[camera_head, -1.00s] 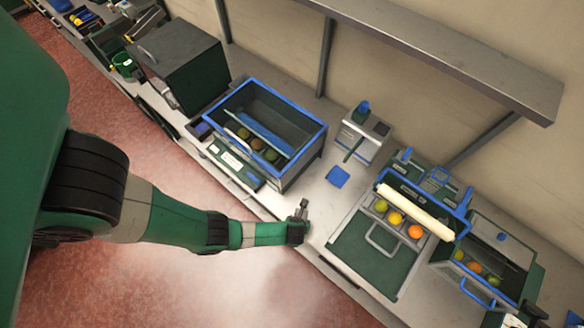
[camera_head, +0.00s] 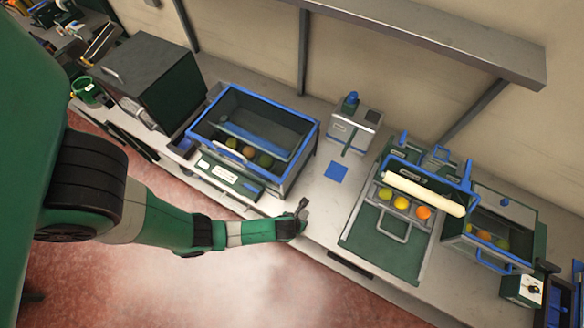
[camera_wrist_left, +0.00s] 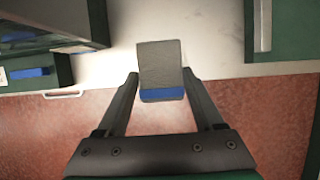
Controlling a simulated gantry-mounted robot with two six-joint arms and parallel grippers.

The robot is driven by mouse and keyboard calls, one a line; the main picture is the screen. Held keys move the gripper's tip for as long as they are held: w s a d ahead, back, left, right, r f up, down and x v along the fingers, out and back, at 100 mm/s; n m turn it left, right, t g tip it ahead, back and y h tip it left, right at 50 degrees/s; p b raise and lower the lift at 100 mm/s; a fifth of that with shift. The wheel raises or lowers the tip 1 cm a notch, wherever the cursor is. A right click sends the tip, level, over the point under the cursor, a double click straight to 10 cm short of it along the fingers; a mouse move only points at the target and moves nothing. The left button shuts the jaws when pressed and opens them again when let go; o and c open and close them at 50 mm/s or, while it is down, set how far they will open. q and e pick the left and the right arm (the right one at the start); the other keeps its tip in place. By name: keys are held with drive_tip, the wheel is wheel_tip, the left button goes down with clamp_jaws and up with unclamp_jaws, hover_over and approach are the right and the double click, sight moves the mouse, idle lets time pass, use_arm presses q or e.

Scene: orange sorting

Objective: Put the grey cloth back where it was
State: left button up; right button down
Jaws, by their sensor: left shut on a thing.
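My left gripper (camera_head: 302,214) is over the front edge of the counter, between the blue-rimmed bin and the green tray. In the left wrist view, a grey cloth (camera_wrist_left: 161,62) with a blue band along its near end sits between the two fingers, and the gripper is shut on it. In the head view the cloth is only a small grey shape at the fingertips. A flat blue square (camera_head: 336,172) lies on the counter beyond the gripper. My right gripper is not in view.
The blue-rimmed bin (camera_head: 312,137) with several fruits stands left of the gripper. A grey-white device (camera_head: 352,128) stands behind the blue square. At right are a green tray (camera_head: 378,243) with a row of oranges and another fruit bin (camera_head: 452,226). Counter around the blue square is bare.

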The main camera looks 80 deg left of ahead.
use_arm(q)
drive_tip(key=b, duration=0.6)
approach(293, 210)
drive_tip(key=shift+w+a+f, duration=0.15)
drive_tip(key=shift+w+f, duration=0.7)
drive_tip(key=shift+w, duration=0.1)
drive_tip(key=shift+a+f, duration=0.15)
drive_tip(key=shift+a, duration=0.3)
drive_tip(key=shift+a+f+b, duration=0.15)
drive_tip(key=shift+f+b, duration=0.1)
drive_tip(key=shift+b, duration=0.15)
wheel_tip(293, 210, down, 3)
drive_tip(key=shift+a+f+b, duration=0.1)
drive_tip(key=shift+b, duration=1)
drive_tip(key=o, duration=1.5)
drive_tip(key=shift+c, duration=0.2)
